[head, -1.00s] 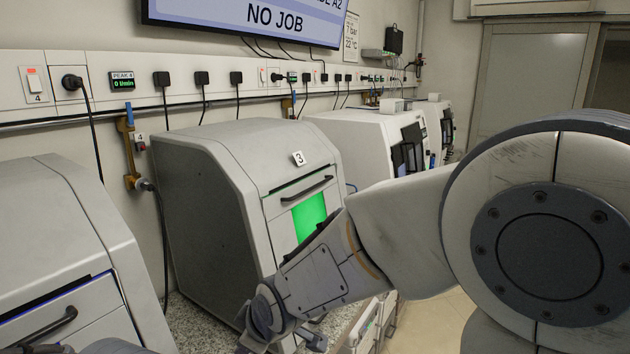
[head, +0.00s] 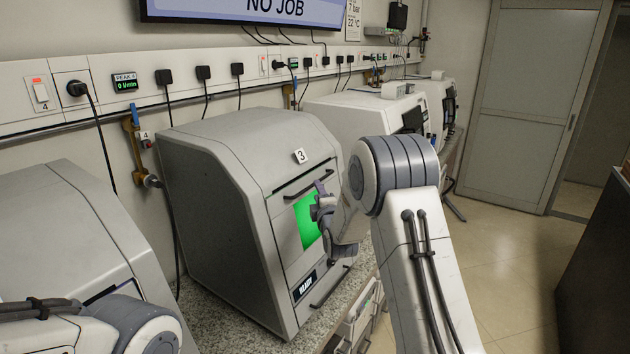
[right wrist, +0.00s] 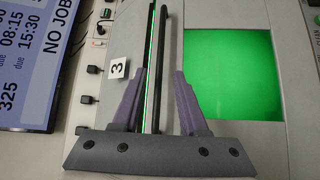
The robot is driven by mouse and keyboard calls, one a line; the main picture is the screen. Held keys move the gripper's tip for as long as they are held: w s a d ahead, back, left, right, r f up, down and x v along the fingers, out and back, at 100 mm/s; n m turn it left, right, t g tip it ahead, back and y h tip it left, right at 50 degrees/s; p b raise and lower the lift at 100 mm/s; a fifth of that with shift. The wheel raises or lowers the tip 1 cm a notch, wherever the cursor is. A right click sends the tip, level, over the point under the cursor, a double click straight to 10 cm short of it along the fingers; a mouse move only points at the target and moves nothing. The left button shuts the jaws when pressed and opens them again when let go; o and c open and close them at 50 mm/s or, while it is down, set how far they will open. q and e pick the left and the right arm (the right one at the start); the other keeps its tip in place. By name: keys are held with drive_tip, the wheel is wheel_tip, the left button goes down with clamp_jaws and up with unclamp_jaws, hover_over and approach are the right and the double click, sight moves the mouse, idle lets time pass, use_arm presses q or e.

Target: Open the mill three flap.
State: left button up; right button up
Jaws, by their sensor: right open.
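Mill three (head: 215,170) is the grey machine with the "3" tag on the bench. Its front flap (head: 282,232) looks shut, with a bright green window (head: 306,222) and a dark bar handle (head: 303,189) near its top edge. My right gripper (head: 322,202) is at the handle's right part, partly covering the window. In the right wrist view, the open right gripper (right wrist: 160,72) has one finger on each side of the handle (right wrist: 163,50), with gaps visible on both sides. My left arm shows at the bottom left; its gripper is out of view.
A "READY" display (head: 304,286) and a lower handle (head: 330,287) are below the flap. A similar machine (head: 60,230) stands at the left, and white machines (head: 360,115) stand beyond mill three. Open floor (head: 510,250) lies to the right.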

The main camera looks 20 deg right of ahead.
drive_tip(key=w, duration=0.1)
drive_tip(key=w+p, duration=0.1)
drive_tip(key=w, duration=0.2)
drive_tip(key=shift+w+d+p, duration=0.25)
drive_tip(key=shift+w+p, duration=0.05)
drive_tip(key=shift+w, duration=0.05)
clamp_jaws()
drive_tip(key=shift+f, duration=0.1)
idle(1.1)
